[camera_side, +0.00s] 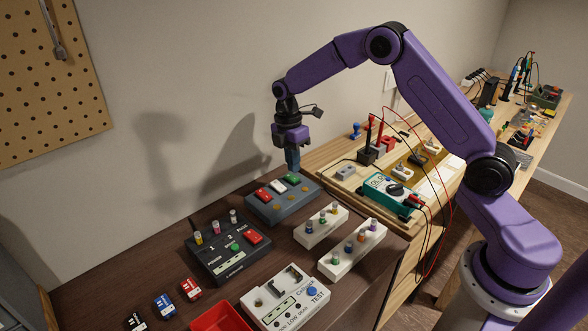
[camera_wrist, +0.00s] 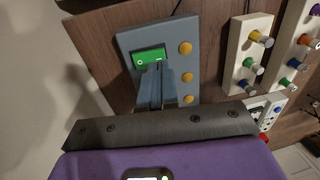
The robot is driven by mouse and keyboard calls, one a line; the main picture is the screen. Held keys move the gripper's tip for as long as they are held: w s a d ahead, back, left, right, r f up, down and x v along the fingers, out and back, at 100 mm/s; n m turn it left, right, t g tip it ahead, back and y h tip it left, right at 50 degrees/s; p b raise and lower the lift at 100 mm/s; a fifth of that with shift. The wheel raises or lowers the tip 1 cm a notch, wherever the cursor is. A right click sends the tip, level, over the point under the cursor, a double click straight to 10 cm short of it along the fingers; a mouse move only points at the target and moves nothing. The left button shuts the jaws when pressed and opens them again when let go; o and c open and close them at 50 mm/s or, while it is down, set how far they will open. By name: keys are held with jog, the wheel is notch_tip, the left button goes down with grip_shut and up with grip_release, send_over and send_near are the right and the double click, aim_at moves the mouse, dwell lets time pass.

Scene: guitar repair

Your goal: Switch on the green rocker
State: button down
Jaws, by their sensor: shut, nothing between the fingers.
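The green rocker (camera_side: 292,179) is at the right end of a row of rockers on a blue-grey switch box (camera_side: 282,208), beside a white and a red rocker. In the wrist view the green rocker (camera_wrist: 150,57) shows near the box's top edge, with pale marks on it. My gripper (camera_side: 293,168) is shut and empty, pointing down directly above the green rocker. In the wrist view the closed blue-grey fingertips (camera_wrist: 158,68) overlap the rocker's lower edge, at its right half. I cannot tell whether they touch it. The fingers hide the other rockers there.
Yellow buttons (camera_wrist: 186,48) line the box's edge. White racks with coloured knobs (camera_side: 321,226) stand to its right. A dark box with a red switch (camera_side: 228,247) is in front left. A wooden tray with a teal meter (camera_side: 388,192) and cables lies to the right. The wall is close behind.

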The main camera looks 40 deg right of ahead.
aim_at(292, 178)
jog(key=shift+s+f, duration=0.15)
jog(key=shift+f, duration=1.05)
